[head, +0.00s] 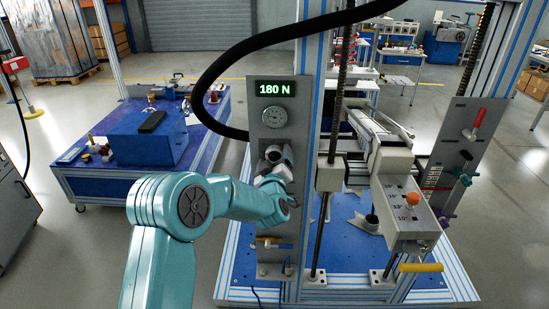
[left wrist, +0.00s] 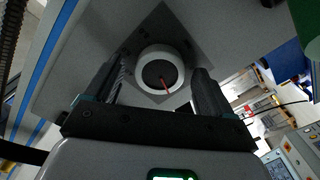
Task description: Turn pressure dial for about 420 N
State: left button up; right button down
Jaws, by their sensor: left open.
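A display (head: 271,89) on the grey panel reads 180 N, with a round gauge (head: 273,117) below it. Under the gauge, the pressure dial (head: 273,152) is partly hidden by my left gripper (head: 275,166). In the left wrist view the dial (left wrist: 149,57) is a round knob with a white rim, a dark face and a red pointer line, on a square grey plate. My left gripper (left wrist: 160,68) is open, with one finger on each side of the dial. Gaps show between fingers and rim, though depth is hard to judge. My right gripper is not in view.
The grey panel (head: 265,222) has a small yellow-and-blue handle low down. A black hose (head: 208,75) loops beside it. The test rig's grey block (head: 412,205) with an orange knob stands right. A blue bench (head: 75,180) stands left, with open floor between.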

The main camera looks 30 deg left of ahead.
pick_arm(q)
jog(key=shift+f, duration=0.1)
jog(key=c, duration=1.1)
jog(key=shift+o, duration=0.2)
